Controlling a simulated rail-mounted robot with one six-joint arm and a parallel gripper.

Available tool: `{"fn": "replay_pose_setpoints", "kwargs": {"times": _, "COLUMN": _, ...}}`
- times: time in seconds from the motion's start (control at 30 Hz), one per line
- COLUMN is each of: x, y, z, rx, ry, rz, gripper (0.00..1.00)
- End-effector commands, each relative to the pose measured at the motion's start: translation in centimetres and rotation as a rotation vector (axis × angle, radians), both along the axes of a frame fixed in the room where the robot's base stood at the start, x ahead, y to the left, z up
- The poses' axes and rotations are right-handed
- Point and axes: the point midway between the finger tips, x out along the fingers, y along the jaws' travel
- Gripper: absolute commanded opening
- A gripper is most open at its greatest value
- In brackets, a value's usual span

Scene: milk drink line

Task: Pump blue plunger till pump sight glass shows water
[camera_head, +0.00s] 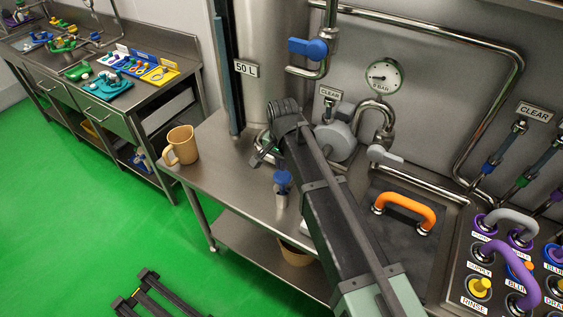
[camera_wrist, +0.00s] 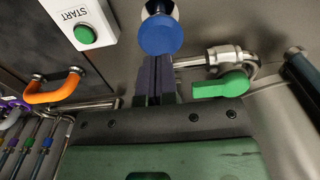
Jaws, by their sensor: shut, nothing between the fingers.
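The blue plunger (camera_head: 282,178) stands upright on a steel body on the bench, in front of the tank. In the wrist view its round blue knob (camera_wrist: 160,36) lies just beyond the fingertips of my gripper (camera_wrist: 155,62). My gripper is shut and empty, with its dark fingers together. I cannot tell whether the tips touch the knob. My arm hides part of the bench beside the plunger in the head view. I cannot make out the pump sight glass in either view.
A green valve handle (camera_wrist: 220,85) is right of the fingers; a START button (camera_wrist: 86,34) is at upper left. A tan jug (camera_head: 181,144) stands at the bench's left end. An orange handle (camera_head: 406,207) and purple hoses (camera_head: 510,270) lie to the right.

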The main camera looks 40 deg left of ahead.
Motion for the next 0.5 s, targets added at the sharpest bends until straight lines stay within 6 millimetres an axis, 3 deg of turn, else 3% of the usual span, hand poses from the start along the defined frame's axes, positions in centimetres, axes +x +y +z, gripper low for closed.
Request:
{"fn": "replay_pose_setpoints", "kwargs": {"times": 0.03, "x": 0.0, "y": 0.0, "z": 2.8, "rx": 0.0, "ry": 0.0, "rz": 0.0, "gripper": 0.0}}
{"fn": "replay_pose_setpoints", "kwargs": {"times": 0.2, "x": 0.0, "y": 0.1, "z": 6.5, "rx": 0.001, "ry": -0.001, "rz": 0.0, "gripper": 0.0}}
{"fn": "replay_pose_setpoints", "kwargs": {"times": 0.33, "x": 0.0, "y": 0.1, "z": 7.6, "rx": 0.001, "ry": -0.001, "rz": 0.0, "gripper": 0.0}}
{"fn": "replay_pose_setpoints", "kwargs": {"times": 0.5, "x": 0.0, "y": 0.1, "z": 7.4, "rx": 0.001, "ry": -0.001, "rz": 0.0, "gripper": 0.0}}
